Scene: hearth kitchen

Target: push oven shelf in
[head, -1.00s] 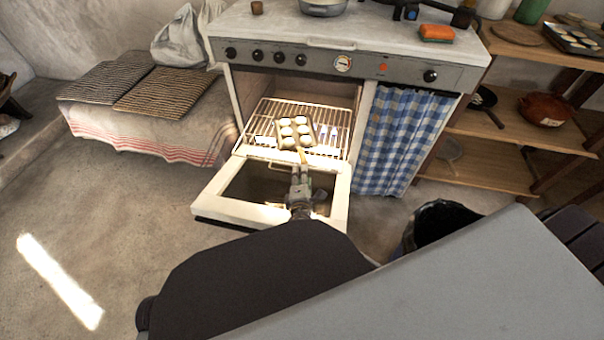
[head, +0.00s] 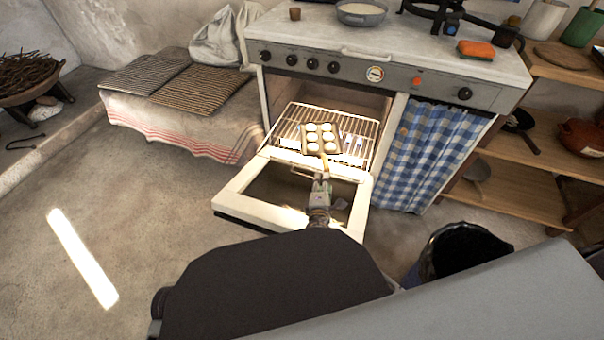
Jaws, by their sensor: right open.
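The oven shelf (head: 292,131) is a wire rack in the open oven, level with the opening, its front part near the lowered door (head: 240,205). A small tray (head: 333,147) with several pale round pieces sits on it. My right gripper (head: 323,170) is over the open door, pointing at the shelf's front edge just below the tray. It is open and appears empty. I cannot tell whether its tips touch the shelf or tray. My left gripper is not in view.
The stove top (head: 320,32) holds a pan (head: 361,13) and an orange sponge (head: 476,49). A blue checked curtain (head: 425,155) hangs right of the oven. A black bin (head: 462,250) stands at front right. Open floor lies to the left.

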